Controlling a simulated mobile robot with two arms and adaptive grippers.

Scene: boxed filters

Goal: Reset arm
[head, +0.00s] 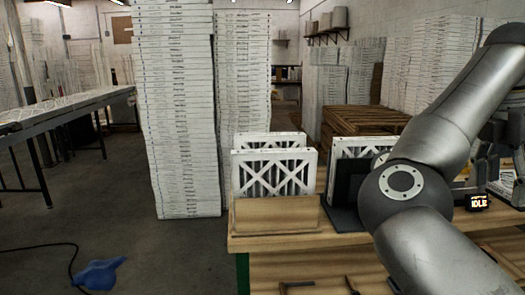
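My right arm crosses the right side of the head view, with its elbow low and its forearm rising to the upper right corner. Dark parts below the forearm's end at the right edge may belong to my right gripper (517,165). They are cut off, and I cannot tell whether its fingers are open or shut. My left arm and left gripper are not in view. White-framed filters (272,172) stand upright in a wooden holder (275,215) on the workbench (290,242). Another filter (362,148) stands behind a dark panel (346,190), partly hidden by my arm.
Tall stacks of white boxes (180,110) stand behind the bench to the left. A table (70,108) is at the far left. A blue object (100,273) and a dark cable lie on the floor. A small display (477,202) reads IDLE. Floor left of the bench is mostly clear.

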